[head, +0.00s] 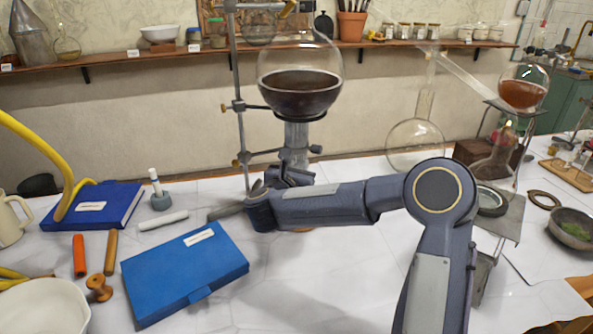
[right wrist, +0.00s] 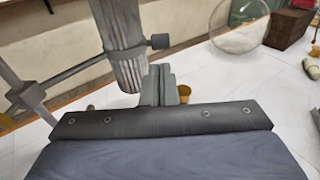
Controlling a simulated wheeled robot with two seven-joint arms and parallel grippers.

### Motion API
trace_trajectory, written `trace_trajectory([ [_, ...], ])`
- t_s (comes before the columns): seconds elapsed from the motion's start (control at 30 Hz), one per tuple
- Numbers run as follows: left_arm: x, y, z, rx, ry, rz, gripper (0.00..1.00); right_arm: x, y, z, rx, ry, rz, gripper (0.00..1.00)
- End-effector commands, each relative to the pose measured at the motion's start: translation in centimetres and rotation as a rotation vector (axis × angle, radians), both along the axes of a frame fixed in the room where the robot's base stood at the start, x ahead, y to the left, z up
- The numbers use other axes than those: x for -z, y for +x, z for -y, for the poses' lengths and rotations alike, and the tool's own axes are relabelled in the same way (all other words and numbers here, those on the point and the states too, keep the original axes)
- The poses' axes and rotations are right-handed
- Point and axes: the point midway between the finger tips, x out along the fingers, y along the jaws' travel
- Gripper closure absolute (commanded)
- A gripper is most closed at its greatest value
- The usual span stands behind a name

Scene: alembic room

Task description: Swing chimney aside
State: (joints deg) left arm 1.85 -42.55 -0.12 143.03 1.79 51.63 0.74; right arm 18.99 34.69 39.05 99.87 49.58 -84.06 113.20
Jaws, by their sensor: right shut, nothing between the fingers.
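The chimney, a grey ribbed metal cylinder (head: 296,142), hangs upright below a round flask of dark liquid (head: 300,95). A side arm with knobs (head: 262,154) links it to the upright stand rod (head: 240,120). It also shows in the right wrist view (right wrist: 128,50), with a small knob (right wrist: 160,41) on its right side. My right gripper (head: 290,174) is at the chimney's lower end, its fingers shut and empty. In the right wrist view the shut fingers (right wrist: 161,84) are beside the chimney's lower right edge; I cannot tell whether they touch. My left gripper is not in view.
A blue box (head: 185,275) and a blue book (head: 112,208) lie left on the white table. An empty round flask (head: 415,143) stands behind my right forearm. A metal stand plate (head: 500,224) is close on the right. The table's front middle is clear.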

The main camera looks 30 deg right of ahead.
Motion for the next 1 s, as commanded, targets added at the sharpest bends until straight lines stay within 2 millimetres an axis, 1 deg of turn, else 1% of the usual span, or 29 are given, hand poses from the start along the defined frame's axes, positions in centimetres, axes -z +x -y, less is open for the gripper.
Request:
trace_trajectory([
  [0.03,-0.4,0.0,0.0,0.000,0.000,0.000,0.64,0.0,0.8,1.0,0.005,0.001,-0.002,1.00],
  [0.2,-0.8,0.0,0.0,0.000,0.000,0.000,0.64,0.5,3.1,3.4,0.004,0.001,-0.002,1.00],
  [0.4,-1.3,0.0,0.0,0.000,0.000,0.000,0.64,0.7,4.9,5.3,0.001,-0.001,-0.001,1.00],
  [0.6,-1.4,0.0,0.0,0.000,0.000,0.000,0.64,0.9,5.5,5.8,-0.001,-0.001,-0.001,1.00],
  [1.0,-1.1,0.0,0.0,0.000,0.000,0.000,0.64,1.0,5.6,5.9,-0.009,-0.001,0.000,1.00],
])
